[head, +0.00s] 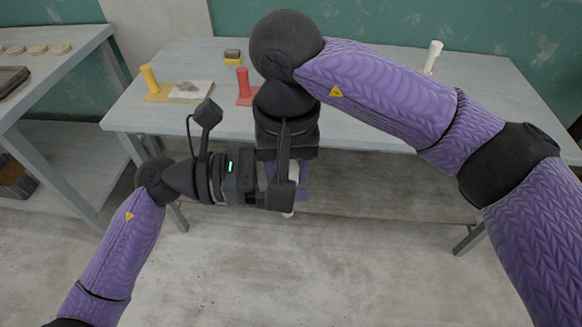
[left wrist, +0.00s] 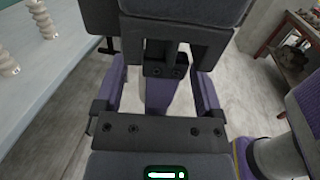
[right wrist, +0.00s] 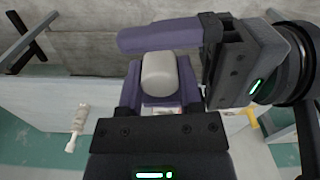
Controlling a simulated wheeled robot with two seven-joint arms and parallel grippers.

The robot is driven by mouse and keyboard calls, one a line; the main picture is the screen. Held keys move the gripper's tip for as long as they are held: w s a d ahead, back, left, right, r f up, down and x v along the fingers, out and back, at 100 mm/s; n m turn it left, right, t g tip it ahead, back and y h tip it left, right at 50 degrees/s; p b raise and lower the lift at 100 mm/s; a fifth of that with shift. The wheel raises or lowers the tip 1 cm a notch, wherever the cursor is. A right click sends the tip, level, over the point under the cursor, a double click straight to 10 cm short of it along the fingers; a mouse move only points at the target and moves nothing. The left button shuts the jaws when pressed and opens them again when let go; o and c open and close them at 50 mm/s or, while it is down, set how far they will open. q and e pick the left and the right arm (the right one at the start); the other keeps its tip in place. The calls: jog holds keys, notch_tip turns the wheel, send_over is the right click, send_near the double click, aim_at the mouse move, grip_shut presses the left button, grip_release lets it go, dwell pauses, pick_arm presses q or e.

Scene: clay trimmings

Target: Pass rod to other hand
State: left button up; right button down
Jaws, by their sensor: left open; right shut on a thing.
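The rod is pale. Its rounded end (right wrist: 160,75) shows in the right wrist view between the purple fingers of my right gripper (right wrist: 160,100), which is shut on it. My left gripper (left wrist: 162,78) is open. In its wrist view its two fingers stand apart on either side of my right gripper's fingers, with the rod hidden behind them. In the right wrist view a left finger lies just beyond the rod's end; I cannot tell whether it touches.
The grey table (head: 355,108) stands behind the grippers. It bears a yellow post (head: 149,77), a pale slab (head: 190,88), a red post (head: 243,83), a small dark and yellow block (head: 233,56) and a white post (head: 432,56). A side shelf (head: 45,78) stands left. The floor in front is clear.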

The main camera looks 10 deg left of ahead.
pick_arm(q)
jog(key=shift+d, duration=0.35)
grip_shut()
pick_arm(e)
jog(key=shift+c, duration=1)
grip_release()
